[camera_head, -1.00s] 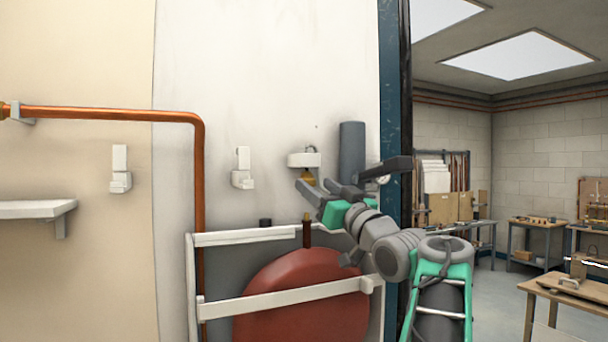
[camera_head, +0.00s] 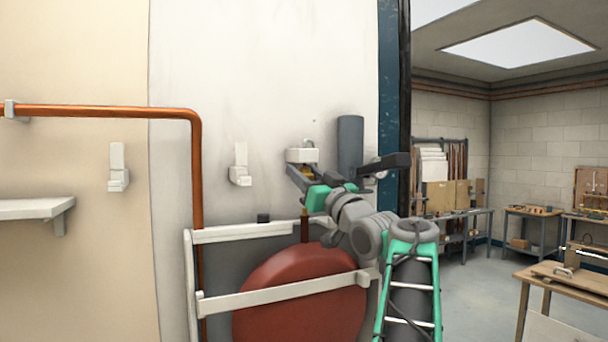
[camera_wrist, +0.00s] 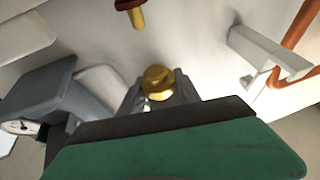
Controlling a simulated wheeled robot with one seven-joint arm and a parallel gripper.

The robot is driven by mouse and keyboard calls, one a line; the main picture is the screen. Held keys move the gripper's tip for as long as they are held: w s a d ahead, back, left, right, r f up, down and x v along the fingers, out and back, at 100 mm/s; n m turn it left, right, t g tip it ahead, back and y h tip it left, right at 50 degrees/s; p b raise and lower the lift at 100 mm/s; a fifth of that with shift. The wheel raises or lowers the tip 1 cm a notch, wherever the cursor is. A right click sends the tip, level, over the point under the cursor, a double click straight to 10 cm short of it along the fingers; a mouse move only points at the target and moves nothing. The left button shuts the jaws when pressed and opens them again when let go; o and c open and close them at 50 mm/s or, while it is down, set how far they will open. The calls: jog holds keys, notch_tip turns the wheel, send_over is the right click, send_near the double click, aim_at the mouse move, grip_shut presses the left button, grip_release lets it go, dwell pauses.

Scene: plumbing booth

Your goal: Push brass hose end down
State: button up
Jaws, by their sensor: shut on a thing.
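The brass hose end (camera_wrist: 158,82) shows in the wrist view between the fingers of my gripper (camera_wrist: 157,95). My gripper is shut on it. In the head view my gripper (camera_head: 305,176) is just under the small white wall bracket (camera_head: 301,156), and its fingers hide most of the brass piece. A brown stub (camera_head: 304,230) rises from the framed red unit below my gripper. A brown-and-brass stub (camera_wrist: 134,14) also shows at the top of the wrist view, apart from my fingers.
A grey cylinder (camera_head: 350,146) is on the wall right beside my gripper. A white frame (camera_head: 246,234) surrounds a red rounded tank (camera_head: 300,275) below. A white wall hook (camera_head: 240,166) and a copper pipe (camera_head: 198,190) are to the left.

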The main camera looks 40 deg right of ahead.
grip_shut()
dwell(0.3)
notch_tip(320, 180, down, 6)
jog(key=b, duration=0.6)
jog(key=shift+r, duration=0.1)
jog(key=shift+f+b, duration=0.2)
jog(key=shift+b, duration=0.25)
jog(key=shift+w+d, duration=0.1)
jog(key=shift+o, duration=2.1)
grip_release()
jog(key=o, duration=0.4)
jog(key=shift+r, duration=0.1)
